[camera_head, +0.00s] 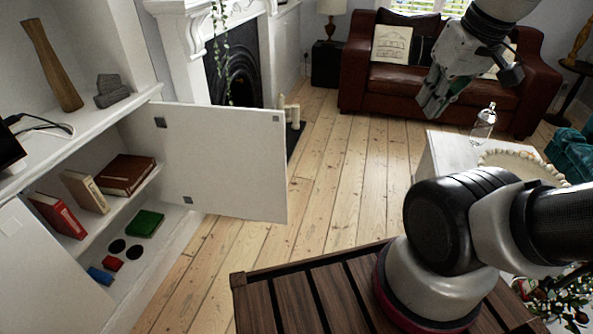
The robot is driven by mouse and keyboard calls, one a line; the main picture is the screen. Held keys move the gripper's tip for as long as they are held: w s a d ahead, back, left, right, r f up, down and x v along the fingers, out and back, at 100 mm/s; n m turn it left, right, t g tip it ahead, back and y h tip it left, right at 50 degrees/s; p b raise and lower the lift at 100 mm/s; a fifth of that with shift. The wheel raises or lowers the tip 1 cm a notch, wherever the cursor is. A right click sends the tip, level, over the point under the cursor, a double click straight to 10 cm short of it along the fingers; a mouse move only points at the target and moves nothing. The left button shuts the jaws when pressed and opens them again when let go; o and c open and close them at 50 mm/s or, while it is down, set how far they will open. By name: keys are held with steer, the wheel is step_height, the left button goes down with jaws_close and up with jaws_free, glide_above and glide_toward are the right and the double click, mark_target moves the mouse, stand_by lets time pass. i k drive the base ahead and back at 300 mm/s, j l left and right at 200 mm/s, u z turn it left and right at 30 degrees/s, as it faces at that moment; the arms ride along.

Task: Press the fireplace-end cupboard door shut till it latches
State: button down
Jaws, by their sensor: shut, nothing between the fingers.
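The fireplace-end cupboard door (225,160) is a white panel that stands wide open, swung out from the cupboard over the floor. Its inner face shows, with hinges at its left edge and a small grey plate near its top right corner. The open cupboard (95,225) shows shelves with books and small items. My gripper (432,100) is raised at the upper right, in front of the red sofa, well apart from the door. Its fingers are shut and empty. The door's outer face is hidden.
The white fireplace (185,45) stands behind the door, with candles (288,110) on its hearth. A white table (450,150) with a glass cloche (483,125) and beads is at the right. Bare floorboards (335,170) lie between door and table. A second cupboard door (40,275) is at the lower left.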

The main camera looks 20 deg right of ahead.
mark_target(224, 161)
steer(key=i+j, duration=0.25)
steer(key=i, duration=0.15)
steer(key=i+j+u, duration=0.1)
steer(key=i+j, duration=0.4)
steer(key=i, duration=0.25)
